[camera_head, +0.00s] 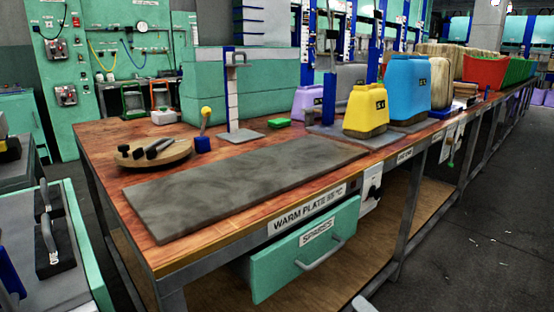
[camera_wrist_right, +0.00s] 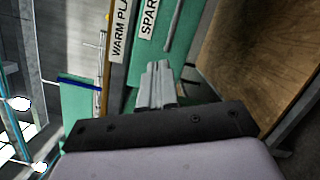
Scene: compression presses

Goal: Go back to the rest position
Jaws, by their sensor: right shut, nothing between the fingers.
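My right gripper shows in the right wrist view (camera_wrist_right: 158,68), its two grey fingers together with nothing between them. It is beside the workbench front, near the green drawer labelled SPARES (camera_wrist_right: 146,45). In the head view only a small grey piece at the bottom edge (camera_head: 362,303) seems to belong to it, in front of the bench and below the drawer (camera_head: 305,250). My left gripper is not in view. The wooden bench top (camera_head: 95,150) carries a grey warm plate (camera_head: 240,185), which is bare.
On the bench stand a round wooden board with dark bars (camera_head: 155,152), a yellow container (camera_head: 366,108) and a blue container (camera_head: 405,85). The floor to the right (camera_head: 490,210) is clear.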

